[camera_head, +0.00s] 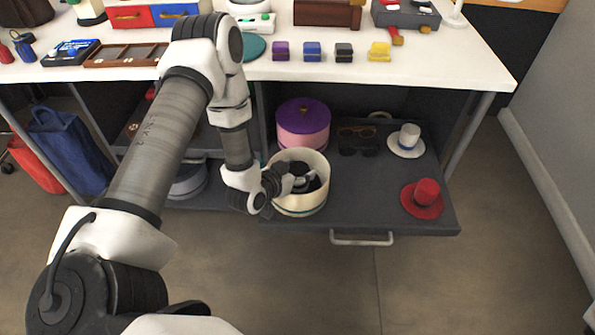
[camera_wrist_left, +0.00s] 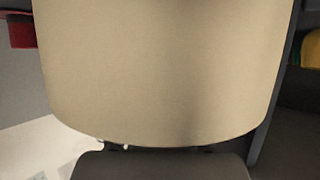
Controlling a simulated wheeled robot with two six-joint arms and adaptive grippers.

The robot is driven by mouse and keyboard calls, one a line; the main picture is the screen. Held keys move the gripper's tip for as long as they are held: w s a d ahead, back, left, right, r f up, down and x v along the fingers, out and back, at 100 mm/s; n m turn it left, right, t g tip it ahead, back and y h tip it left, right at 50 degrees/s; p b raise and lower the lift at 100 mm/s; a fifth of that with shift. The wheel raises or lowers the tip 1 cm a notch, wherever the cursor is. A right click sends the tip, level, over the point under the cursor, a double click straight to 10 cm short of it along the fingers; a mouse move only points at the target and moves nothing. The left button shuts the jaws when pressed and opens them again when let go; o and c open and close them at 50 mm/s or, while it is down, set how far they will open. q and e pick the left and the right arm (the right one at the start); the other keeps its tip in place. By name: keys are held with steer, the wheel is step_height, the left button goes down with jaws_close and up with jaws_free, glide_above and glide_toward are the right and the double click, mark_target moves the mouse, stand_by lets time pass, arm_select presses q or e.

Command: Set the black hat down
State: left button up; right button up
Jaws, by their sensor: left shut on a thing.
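The black hat (camera_head: 311,183) is inside a round cream hat box (camera_head: 302,209) that stands open in the pulled-out drawer (camera_head: 370,192). My left gripper (camera_head: 293,181) reaches over the left side of the box and is shut on the hat. The gripper hides part of the hat, and I cannot tell whether the hat touches the box floor. In the left wrist view a cream surface (camera_wrist_left: 160,75) fills most of the picture, with a dark shape (camera_wrist_left: 160,166) along the bottom edge. My right gripper is not in view.
A pink box with a purple lid (camera_head: 303,122) stands just behind the cream box. Dark glasses (camera_head: 358,142), a white hat (camera_head: 407,142) and a red hat (camera_head: 423,198) lie to the right. The front middle of the drawer is clear. The white tabletop (camera_head: 440,78) overhangs behind.

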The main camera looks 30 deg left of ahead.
arm_select(q)
steer(key=shift+r, duration=0.15)
steer(key=shift+f+b, duration=0.4)
steer(key=shift+f, duration=0.2)
steer(key=shift+s, duration=0.1)
steer(key=o, duration=1.1)
steer(key=shift+o, duration=0.2)
